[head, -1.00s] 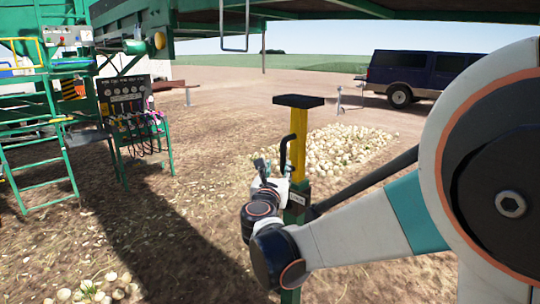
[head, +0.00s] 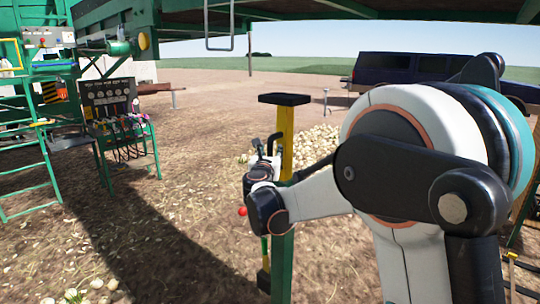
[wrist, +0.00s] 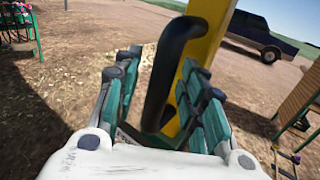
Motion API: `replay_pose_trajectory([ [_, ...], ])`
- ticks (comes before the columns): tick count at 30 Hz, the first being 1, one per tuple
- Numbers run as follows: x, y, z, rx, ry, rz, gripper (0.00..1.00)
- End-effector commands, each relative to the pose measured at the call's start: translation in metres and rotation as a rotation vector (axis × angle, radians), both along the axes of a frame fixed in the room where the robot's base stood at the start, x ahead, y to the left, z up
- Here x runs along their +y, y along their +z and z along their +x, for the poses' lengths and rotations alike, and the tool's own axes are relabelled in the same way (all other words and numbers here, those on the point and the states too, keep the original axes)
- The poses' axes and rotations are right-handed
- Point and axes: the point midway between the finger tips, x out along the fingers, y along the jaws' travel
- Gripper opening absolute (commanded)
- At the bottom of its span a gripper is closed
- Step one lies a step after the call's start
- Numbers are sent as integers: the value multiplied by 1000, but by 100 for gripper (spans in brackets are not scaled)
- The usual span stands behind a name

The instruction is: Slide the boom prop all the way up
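The boom prop stands upright, a green post (head: 283,265) with a yellow inner tube (head: 287,140) and a flat black pad (head: 284,99) on top. The pad is below the green overhead structure, with open air between. A bent black handle (wrist: 160,85) is on the tube's side; it also shows in the head view (head: 271,142). My gripper (wrist: 165,75) has its fingers apart on either side of the handle, with a gap at the left finger. In the head view my gripper (head: 265,160) is beside the tube, partly hidden by my wrist.
A green overhead frame (head: 290,12) spans the top, with a hanging metal loop (head: 219,25). A control stand with hoses (head: 115,105) and a ladder (head: 30,170) stand left. A dark blue vehicle (head: 405,67) is behind. Onions (head: 322,137) lie behind the prop. The ground at centre-left is open.

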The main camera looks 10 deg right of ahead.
Motion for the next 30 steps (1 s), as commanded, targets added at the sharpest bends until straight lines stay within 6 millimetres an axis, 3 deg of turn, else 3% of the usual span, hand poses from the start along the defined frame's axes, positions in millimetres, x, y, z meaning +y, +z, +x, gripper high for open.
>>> replay_pose_trajectory([
  [4,0,0,0,0,0,0,38],
  [9,0,0,0,0,0,0,2],
  [19,0,8,0,0,0,0,0],
  [25,0,44,0,0,0,-1,0],
  [30,1,97,0,-1,1,-1,0],
])
